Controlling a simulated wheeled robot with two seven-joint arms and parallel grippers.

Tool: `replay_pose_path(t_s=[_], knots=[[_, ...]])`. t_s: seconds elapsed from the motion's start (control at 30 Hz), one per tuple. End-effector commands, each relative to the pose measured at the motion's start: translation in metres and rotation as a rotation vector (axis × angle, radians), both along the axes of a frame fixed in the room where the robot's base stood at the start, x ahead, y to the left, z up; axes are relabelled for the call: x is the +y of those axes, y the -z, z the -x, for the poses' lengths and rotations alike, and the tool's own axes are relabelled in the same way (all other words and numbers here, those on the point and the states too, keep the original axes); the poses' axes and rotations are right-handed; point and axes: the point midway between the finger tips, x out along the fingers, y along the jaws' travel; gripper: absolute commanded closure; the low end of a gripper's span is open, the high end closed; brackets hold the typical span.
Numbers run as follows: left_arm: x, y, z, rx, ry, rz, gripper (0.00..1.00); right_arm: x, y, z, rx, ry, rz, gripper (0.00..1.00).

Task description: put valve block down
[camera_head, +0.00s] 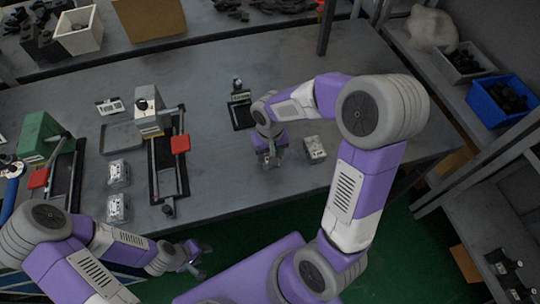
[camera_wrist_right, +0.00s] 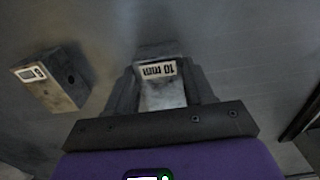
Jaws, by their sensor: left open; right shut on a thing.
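My right gripper (camera_head: 270,158) is low over the grey table, shut on a valve block. The held block (camera_wrist_right: 163,88) shows between the fingers in the right wrist view, with a white "10 mm" label. In the head view it is mostly hidden by the gripper; I cannot tell if it touches the table. A second grey block (camera_head: 315,149) stands apart to the right; a labelled block also shows at the left of the wrist view (camera_wrist_right: 52,80). Two more pale blocks (camera_head: 118,172) (camera_head: 117,208) sit at the table's left. My left gripper (camera_head: 190,256) is open and empty off the front edge.
A small black stand (camera_head: 240,108) is just behind the right gripper. A fixture with a red piece (camera_head: 180,144) and a green machine (camera_head: 38,137) stand to the left. The table (camera_head: 235,185) is bare in front of the right gripper. A blue bin (camera_head: 503,100) is far right.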

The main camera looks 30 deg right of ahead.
Motion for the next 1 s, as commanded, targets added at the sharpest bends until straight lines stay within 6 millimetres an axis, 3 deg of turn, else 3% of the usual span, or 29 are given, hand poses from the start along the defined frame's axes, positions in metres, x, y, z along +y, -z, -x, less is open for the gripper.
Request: replay_pose_path(t_s=[0.4, 0.43, 0.6, 0.87, 1.0], knots=[[0.0, 0.004, 0.0, 0.0, 0.0, 0.0, 0.57, 0.0, 0.005, 0.0, -0.002, 0.0, -0.001, 0.95], [0.0, 0.004, 0.0, 0.0, 0.0, 0.0, 0.57, 0.0, 0.005, 0.0, 0.0, 0.0, 0.0, 0.44], [0.0, 0.003, 0.0, 0.0, 0.0, 0.0, 0.57, 0.0, 0.005, 0.0, 0.0, 0.0, 0.0, 0.22], [0.0, 0.002, 0.0, 0.0, 0.0, 0.0, 0.57, 0.0, 0.004, 0.0, 0.0, 0.0, 0.0, 0.22], [0.0, -0.004, 0.0, 0.0, 0.0, 0.0, 0.57, 0.0, -0.007, -0.001, -0.003, 0.001, 0.0, 0.22]])
